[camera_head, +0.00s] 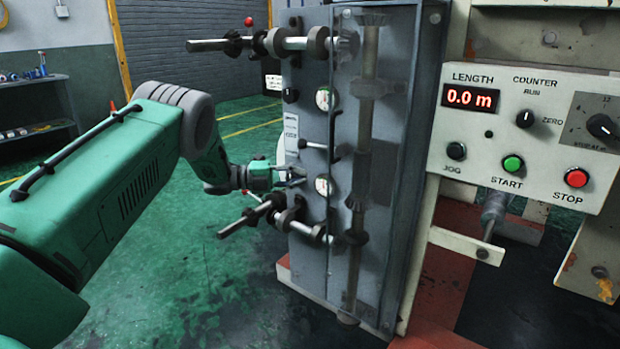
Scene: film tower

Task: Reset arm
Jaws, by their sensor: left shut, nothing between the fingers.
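My left arm (140,175) comes in from the left, green with a grey elbow. My left gripper (290,178) is shut, with nothing seen between its fingers. It is at the left side of the grey machine cabinet (345,270), near a small lever (313,146) and between the upper shaft (230,44) and the lower shaft (245,222). I cannot tell whether the fingertips touch the cabinet. My right gripper is not in view.
A control panel (530,100) at the right reads 0.0 m, with a green START button (513,164) and a red STOP button (577,178). The shafts jut left from the cabinet. Green floor (190,280) lies open at the lower left. A shelf (35,110) stands far left.

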